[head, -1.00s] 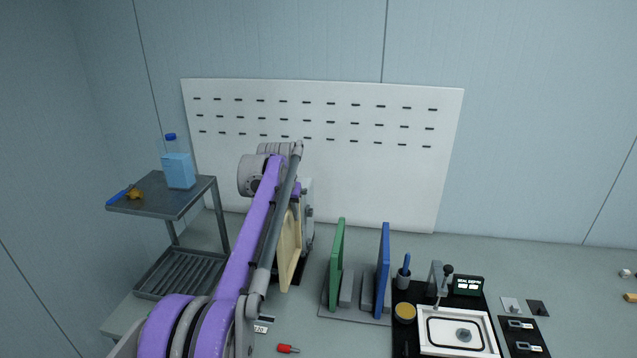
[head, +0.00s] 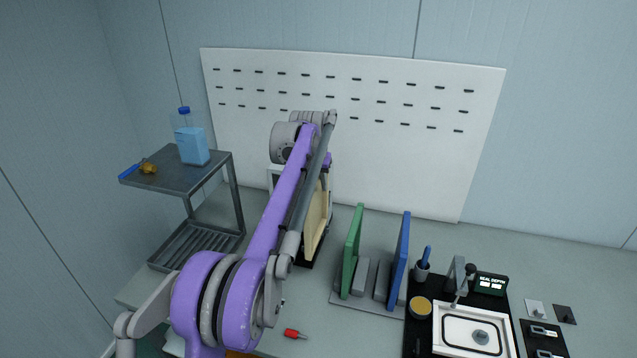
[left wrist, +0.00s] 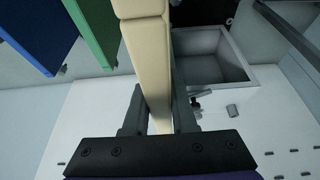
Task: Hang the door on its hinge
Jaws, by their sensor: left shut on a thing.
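The door, a cream panel (head: 316,225), stands upright behind my left arm in the head view. In the left wrist view my left gripper (left wrist: 157,105) is shut on the door (left wrist: 148,60), a finger on each side. The open grey-white box (left wrist: 208,55) is just right of the door in that view. In the head view the box (head: 273,176) is mostly hidden behind my arm and the door. I cannot make out the hinge parts clearly or whether the door touches them. My right gripper is not in view.
A green panel (head: 352,250) and a blue panel (head: 400,262) stand in a rack right of the door. A metal cart (head: 190,175) with a bottle is at the left. A red-handled tool (head: 294,334) lies in front. A white pegboard (head: 440,170) stands behind.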

